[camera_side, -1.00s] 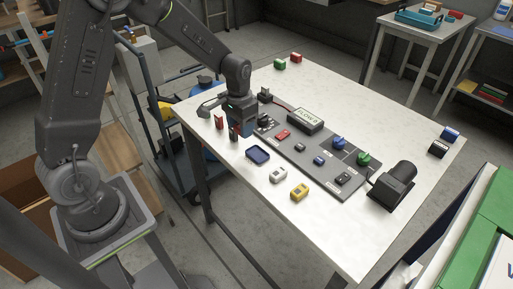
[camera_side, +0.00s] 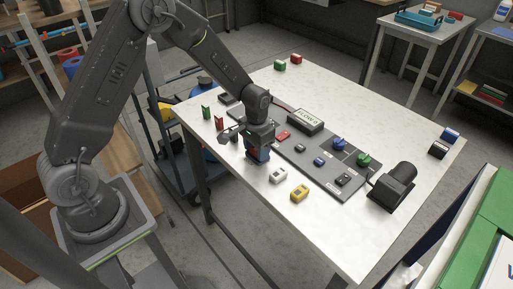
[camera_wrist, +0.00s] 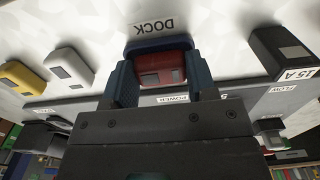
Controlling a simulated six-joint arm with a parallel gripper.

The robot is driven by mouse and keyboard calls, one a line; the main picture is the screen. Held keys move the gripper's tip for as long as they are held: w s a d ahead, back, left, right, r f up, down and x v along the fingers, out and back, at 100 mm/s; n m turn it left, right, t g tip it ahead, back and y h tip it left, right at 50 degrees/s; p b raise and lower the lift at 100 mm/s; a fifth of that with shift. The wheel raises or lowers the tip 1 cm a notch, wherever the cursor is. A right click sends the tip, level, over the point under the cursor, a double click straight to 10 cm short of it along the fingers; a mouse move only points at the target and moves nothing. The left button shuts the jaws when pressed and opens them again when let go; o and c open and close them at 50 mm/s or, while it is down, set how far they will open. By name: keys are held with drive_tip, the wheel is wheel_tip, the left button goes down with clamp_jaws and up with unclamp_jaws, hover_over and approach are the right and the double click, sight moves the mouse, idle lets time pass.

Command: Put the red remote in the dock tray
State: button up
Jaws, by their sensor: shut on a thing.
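The red remote (camera_wrist: 162,72) is between the two blue-grey fingers of my gripper (camera_wrist: 161,82) in the wrist view, and the gripper is shut on it. The dark blue rim of the dock tray (camera_wrist: 158,43) shows just beyond the remote, beside the DOCK lettering on the white table. In the side view my gripper (camera_side: 258,156) points down at the dock tray's place and hides most of the tray and the remote. I cannot tell whether the remote touches the tray floor.
A white remote (camera_side: 278,175) and a yellow remote (camera_side: 299,192) lie near the tray. A dark panel (camera_side: 320,165) with knobs and a red switch (camera_side: 283,135) lies behind it. A red block (camera_side: 219,122) and green block (camera_side: 206,112) stand at the left edge.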

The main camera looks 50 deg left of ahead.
drive_tip(key=shift+f, duration=0.15)
drive_tip(key=o, duration=0.9)
drive_tip(key=s+d+r+t, duration=0.1)
drive_tip(key=s+r, duration=0.1)
drive_tip(key=r, duration=0.8)
drive_tip(key=s+r, duration=0.3)
drive_tip(key=r, duration=0.7)
drive_tip(key=s+r+t, duration=0.1)
drive_tip(key=s+r, duration=0.1)
drive_tip(key=s, duration=0.4)
drive_tip(key=s+d+r+t, duration=0.1)
drive_tip(key=s+r+t, duration=0.1)
drive_tip(key=s, duration=0.4)
drive_tip(key=s+d+r+t, duration=0.1)
drive_tip(key=s+r, duration=0.1)
drive_tip(key=s, duration=0.3)
drive_tip(key=shift+s+r+t, duration=0.3)
drive_tip(key=shift+s+r, duration=0.05)
drive_tip(key=shift+s, duration=0.05)
